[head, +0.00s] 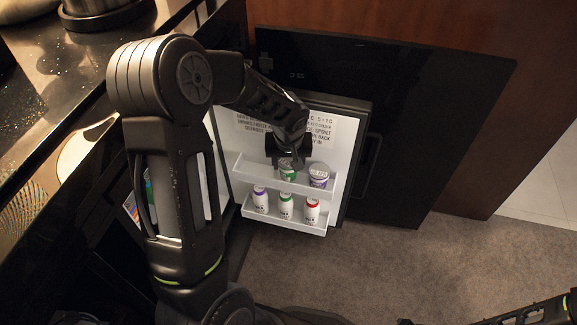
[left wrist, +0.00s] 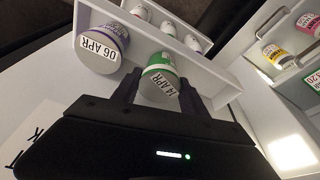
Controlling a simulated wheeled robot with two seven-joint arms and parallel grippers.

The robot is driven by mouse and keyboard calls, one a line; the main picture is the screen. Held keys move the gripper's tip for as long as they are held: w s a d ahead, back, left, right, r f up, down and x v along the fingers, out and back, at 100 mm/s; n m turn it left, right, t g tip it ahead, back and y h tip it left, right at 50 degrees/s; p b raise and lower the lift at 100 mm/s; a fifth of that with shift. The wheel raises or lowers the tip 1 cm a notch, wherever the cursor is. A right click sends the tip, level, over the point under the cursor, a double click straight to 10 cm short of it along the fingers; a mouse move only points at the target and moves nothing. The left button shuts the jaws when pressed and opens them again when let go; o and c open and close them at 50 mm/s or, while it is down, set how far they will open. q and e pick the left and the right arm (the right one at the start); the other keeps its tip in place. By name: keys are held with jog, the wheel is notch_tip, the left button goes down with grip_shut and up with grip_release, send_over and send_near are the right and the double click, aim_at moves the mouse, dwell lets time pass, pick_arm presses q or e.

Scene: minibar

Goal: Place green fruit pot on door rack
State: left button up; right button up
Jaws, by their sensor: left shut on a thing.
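The green fruit pot (head: 287,170) is at the upper door rack (head: 262,174) of the open minibar door, left of the purple pot (head: 318,177). My left gripper (head: 284,161) reaches in from above and is shut on the green pot. In the left wrist view, the green pot (left wrist: 160,79) sits between the fingers (left wrist: 155,92), with its lid marked 14 APR facing the camera. Whether its base touches the rack floor cannot be told. The purple pot (left wrist: 102,49), with a lid marked 06 APR, stands beside it. My right gripper (head: 560,310) shows only in part at the lower right corner.
The lower door rack (head: 262,214) holds small bottles with purple, green and red labels (head: 285,206). A black counter (head: 60,75) runs along the left. Fridge shelves with more pots (left wrist: 275,52) show at the right of the left wrist view. The carpet (head: 420,265) is clear.

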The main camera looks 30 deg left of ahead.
pick_arm(q)
jog(key=shift+f, duration=0.5)
jog(key=shift+f, duration=0.1)
jog(key=shift+f, duration=0.15)
jog(key=o, duration=1.5)
jog(key=shift+c, duration=0.2)
jog(key=shift+r, duration=0.2)
jog(key=shift+r, duration=0.25)
jog(key=p+v, duration=0.3)
jog(key=v, duration=0.8)
jog(key=shift+s+r+p, duration=0.2)
jog(key=shift+r+p, duration=0.1)
